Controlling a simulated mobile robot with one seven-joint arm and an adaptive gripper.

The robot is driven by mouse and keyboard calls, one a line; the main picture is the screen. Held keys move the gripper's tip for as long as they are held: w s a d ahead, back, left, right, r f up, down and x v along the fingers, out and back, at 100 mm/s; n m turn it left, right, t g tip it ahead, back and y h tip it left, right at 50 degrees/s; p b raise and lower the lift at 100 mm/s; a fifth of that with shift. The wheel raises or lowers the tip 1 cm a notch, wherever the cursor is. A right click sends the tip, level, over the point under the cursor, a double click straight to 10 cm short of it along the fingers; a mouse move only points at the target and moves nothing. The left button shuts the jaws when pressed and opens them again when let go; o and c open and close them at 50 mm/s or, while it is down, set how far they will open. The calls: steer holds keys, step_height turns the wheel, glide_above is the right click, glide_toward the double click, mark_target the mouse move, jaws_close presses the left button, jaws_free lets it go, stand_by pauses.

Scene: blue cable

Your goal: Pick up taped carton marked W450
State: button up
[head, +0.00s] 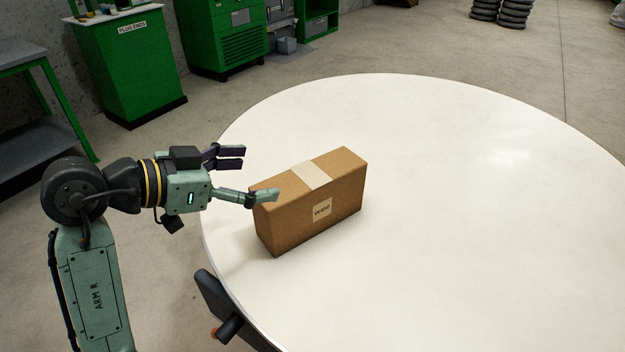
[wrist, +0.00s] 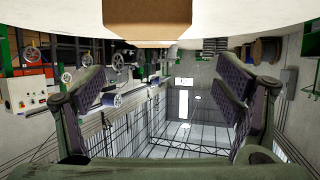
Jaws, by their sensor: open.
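The taped brown carton (head: 335,190) stands upright on the round white table (head: 480,220), near its left edge. A pale tape strip crosses its top, and a label reading W450 is on its side facing the head camera. My gripper (head: 258,174) is open and empty at the carton's left end. One finger overlaps the carton's top left corner in the head view; I cannot tell whether it touches. In the wrist view the carton (wrist: 150,22) shows at the top centre, beyond the spread fingers (wrist: 166,88), with nothing between them.
The rest of the tabletop is clear. A dark object (head: 230,312) sits at the table's near left edge. Green cabinets (head: 125,65) and a grey-topped bench (head: 35,105) stand on the floor behind and left. Stacked black rings (head: 502,12) are at the far back.

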mark_target(307, 176)
steer(key=shift+d+f, duration=0.2)
steer(key=shift+d, duration=0.15)
steer(key=p+x, duration=0.1)
steer(key=x, duration=0.4)
steer(key=shift+s, duration=0.15)
steer(key=x, duration=0.2)
steer(key=p+x, duration=0.1)
steer(key=x, duration=0.1)
steer(key=shift+s+d+f, duration=0.1)
steer(key=shift+s+d, duration=0.05)
steer(key=shift+d, duration=0.2)
steer(key=shift+w+d+f, duration=0.2)
steer(key=shift+w, duration=0.05)
jaws_close()
